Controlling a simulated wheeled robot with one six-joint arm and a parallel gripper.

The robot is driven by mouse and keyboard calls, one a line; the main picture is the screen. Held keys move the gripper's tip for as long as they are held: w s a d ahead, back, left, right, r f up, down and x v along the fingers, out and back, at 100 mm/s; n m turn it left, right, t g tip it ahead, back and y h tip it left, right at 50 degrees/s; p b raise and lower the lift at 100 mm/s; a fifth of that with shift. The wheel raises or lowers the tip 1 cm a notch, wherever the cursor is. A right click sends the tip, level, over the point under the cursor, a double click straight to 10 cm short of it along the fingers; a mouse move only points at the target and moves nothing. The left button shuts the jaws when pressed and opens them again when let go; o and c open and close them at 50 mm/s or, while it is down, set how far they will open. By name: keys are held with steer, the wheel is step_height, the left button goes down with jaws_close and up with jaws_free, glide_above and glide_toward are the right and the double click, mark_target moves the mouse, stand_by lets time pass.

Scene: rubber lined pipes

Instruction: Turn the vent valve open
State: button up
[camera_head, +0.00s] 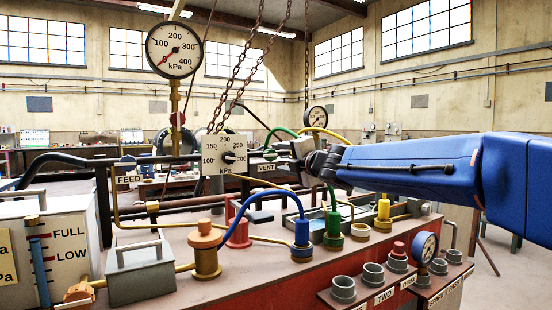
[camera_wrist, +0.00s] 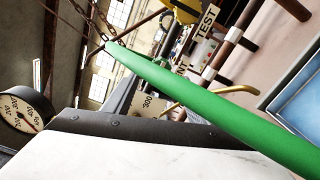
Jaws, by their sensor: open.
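The VENT label (camera_head: 265,167) is on the pipework at the middle of the head view. A small green valve handle (camera_head: 270,155) sits just above it, partly crowded by my gripper. My gripper (camera_head: 291,150) is open, at the end of the blue arm coming from the right. It is close to the right of the green handle; I cannot tell whether they touch. In the wrist view a long green hose or bar (camera_wrist: 200,95) crosses close in front of the camera. The vent handle cannot be made out for certain there.
A square dial (camera_head: 225,155) and a round pressure gauge (camera_head: 174,50) stand left of my gripper. Chains (camera_head: 238,70) hang close behind. Blue, green and yellow hoses rise from the red-sided bench (camera_head: 270,290). A TEST label (camera_wrist: 207,20) shows in the wrist view.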

steer(key=v, duration=1.2)
